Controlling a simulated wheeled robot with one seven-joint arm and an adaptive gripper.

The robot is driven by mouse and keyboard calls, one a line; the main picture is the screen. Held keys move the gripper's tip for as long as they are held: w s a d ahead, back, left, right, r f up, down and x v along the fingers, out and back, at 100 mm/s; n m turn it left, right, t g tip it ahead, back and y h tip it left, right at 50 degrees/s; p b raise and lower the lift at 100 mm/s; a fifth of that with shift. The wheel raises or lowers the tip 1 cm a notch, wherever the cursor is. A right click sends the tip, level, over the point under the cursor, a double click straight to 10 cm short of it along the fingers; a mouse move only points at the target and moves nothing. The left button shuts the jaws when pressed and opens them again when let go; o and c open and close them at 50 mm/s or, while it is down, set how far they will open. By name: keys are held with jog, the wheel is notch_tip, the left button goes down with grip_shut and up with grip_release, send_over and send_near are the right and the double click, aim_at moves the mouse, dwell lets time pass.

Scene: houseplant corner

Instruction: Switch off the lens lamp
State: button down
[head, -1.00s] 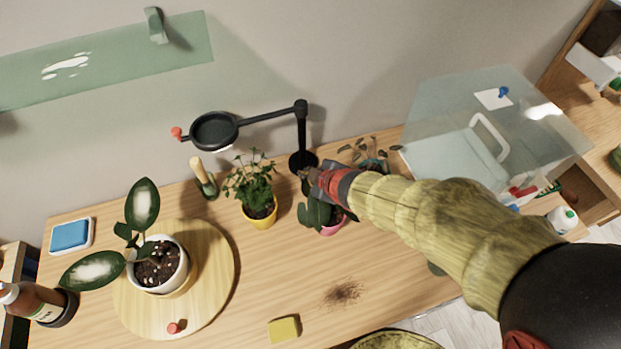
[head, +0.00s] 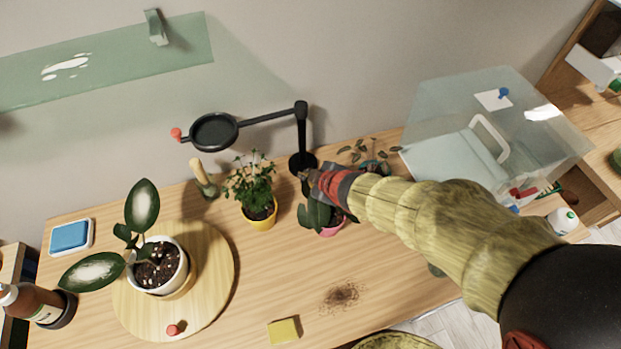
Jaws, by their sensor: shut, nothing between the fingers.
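The black lens lamp (head: 214,131) stands at the back of the table, its round lens held out left on a jointed arm. A red knob (head: 176,134) sits at the lens's left end. Its post rises from a round black base (head: 301,158). My gripper (head: 308,177) is shut and empty, its tips at the front of the lamp base. Whether they touch it I cannot tell. Any switch there is hidden or too small to make out. I cannot tell for sure whether the lamp is lit.
A yellow-potted plant (head: 261,216) stands left of my gripper, and a pink-potted plant (head: 330,231) just below it. A clear case (head: 490,130) stands at right. A white-potted plant (head: 160,270) sits on a round board (head: 215,300).

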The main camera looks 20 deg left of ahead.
jog(key=shift+r+p, duration=0.5)
jog(key=shift+r, duration=0.1)
notch_tip(320, 180, up, 6)
jog(key=p, duration=0.5)
jog(key=shift+p, duration=0.4)
